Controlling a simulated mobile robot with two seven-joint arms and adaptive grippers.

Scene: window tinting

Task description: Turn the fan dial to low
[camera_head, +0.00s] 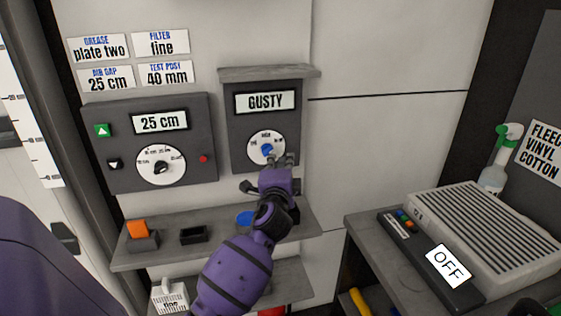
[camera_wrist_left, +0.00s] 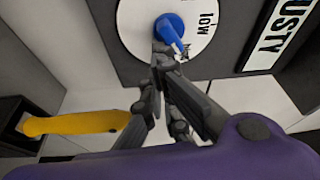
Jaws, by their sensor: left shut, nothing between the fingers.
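The fan dial (camera_head: 256,157) is a white disc with a blue knob (camera_head: 267,150) on a grey wall panel (camera_head: 236,124). The display (camera_head: 266,102) above it reads GUSTY. My left gripper (camera_head: 283,159) is shut and empty, just below and right of the knob. Its fingertips (camera_wrist_left: 160,52) are close to the knob; I cannot tell whether they touch. My right gripper is not in view.
A second panel (camera_head: 195,137) with a 25 cm display and its own dial is to the left. A shelf (camera_head: 165,257) below holds an orange block (camera_head: 138,229), a black tray (camera_head: 193,235) and a blue disc (camera_head: 245,217). A ledge (camera_head: 268,73) juts out above the fan panel.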

